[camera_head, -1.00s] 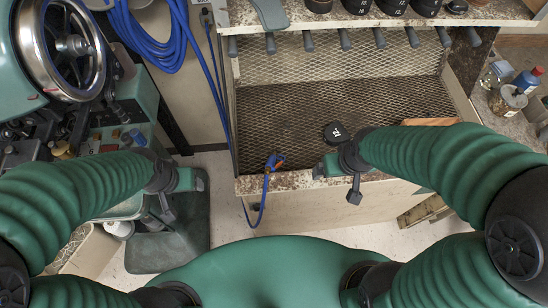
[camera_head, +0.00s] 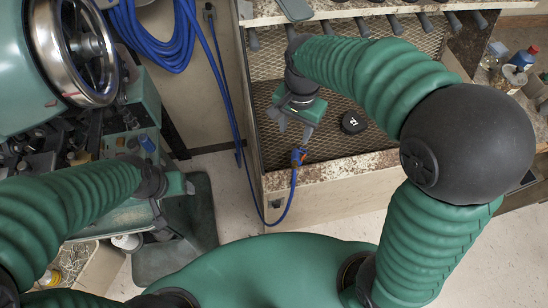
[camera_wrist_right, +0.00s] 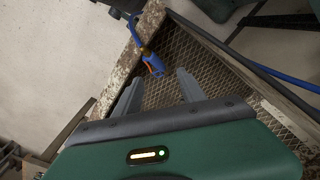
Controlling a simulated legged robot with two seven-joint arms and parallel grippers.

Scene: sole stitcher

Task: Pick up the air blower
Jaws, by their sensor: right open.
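The bench's front ledge (camera_head: 340,170) is speckled. A coiled blue hose (camera_head: 155,40) hangs at the back left. A green machine with a handwheel (camera_head: 85,45) stands at the left.

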